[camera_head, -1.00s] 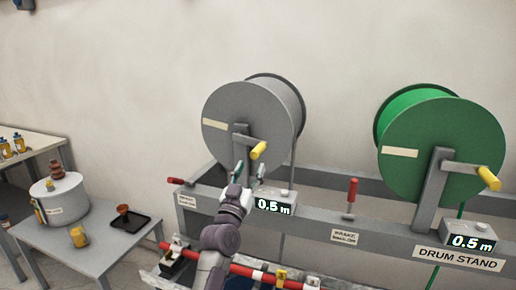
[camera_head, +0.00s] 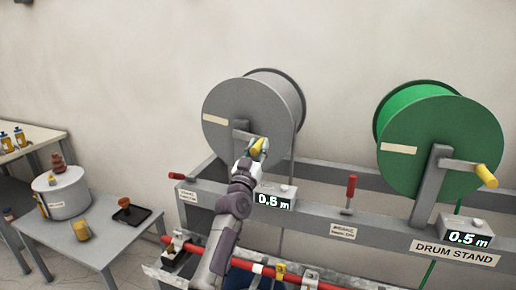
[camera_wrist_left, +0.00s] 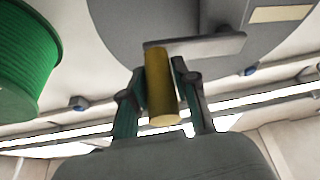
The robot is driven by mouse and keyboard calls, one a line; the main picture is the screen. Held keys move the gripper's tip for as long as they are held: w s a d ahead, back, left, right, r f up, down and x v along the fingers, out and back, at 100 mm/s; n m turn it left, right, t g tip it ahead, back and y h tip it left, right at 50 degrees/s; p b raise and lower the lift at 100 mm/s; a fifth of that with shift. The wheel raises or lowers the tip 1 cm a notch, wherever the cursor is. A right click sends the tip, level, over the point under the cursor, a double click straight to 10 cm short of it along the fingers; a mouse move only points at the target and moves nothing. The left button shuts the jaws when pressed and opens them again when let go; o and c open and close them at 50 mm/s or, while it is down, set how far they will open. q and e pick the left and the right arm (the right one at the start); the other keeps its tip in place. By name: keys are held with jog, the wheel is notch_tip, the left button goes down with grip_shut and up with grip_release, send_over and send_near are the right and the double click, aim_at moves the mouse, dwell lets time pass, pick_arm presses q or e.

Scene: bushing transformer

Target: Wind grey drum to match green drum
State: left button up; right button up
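The grey drum (camera_head: 245,115) stands on the left of the drum stand (camera_head: 395,240). Its crank has a yellow handle (camera_wrist_left: 162,88). My left gripper (camera_head: 258,150) is at this handle, with one finger on each side; in the left wrist view the fingertips (camera_wrist_left: 160,72) close in against it. The grey drum's display (camera_head: 274,201) reads 0.5 m. The green drum (camera_head: 440,150) is on the right, with its own yellow crank handle (camera_head: 486,176) pointing to the lower right. Its display (camera_head: 468,239) also reads 0.5 m. My right gripper is not in view.
A red bar (camera_head: 250,266) runs low in front. A grey table (camera_head: 100,235) with a pot (camera_head: 62,197) and a black tray (camera_head: 131,214) is at the left.

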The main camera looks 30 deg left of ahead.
pick_arm(q)
grip_shut()
jog(key=shift+r+n+y+p, duration=0.4)
jog(key=shift+r+n+p, duration=0.4)
jog(key=shift+p, duration=0.3)
jog(key=o, duration=0.6)
grip_release()
jog(key=shift+d, duration=0.1)
jog(key=shift+f, duration=0.15)
jog(key=shift+s+d+f, duration=0.1)
jog(key=shift+s+f, duration=0.1)
jog(key=shift+s, duration=0.15)
jog(key=v, duration=1.1)
jog(key=shift+s+r, duration=0.15)
jog(key=shift+r, duration=0.05)
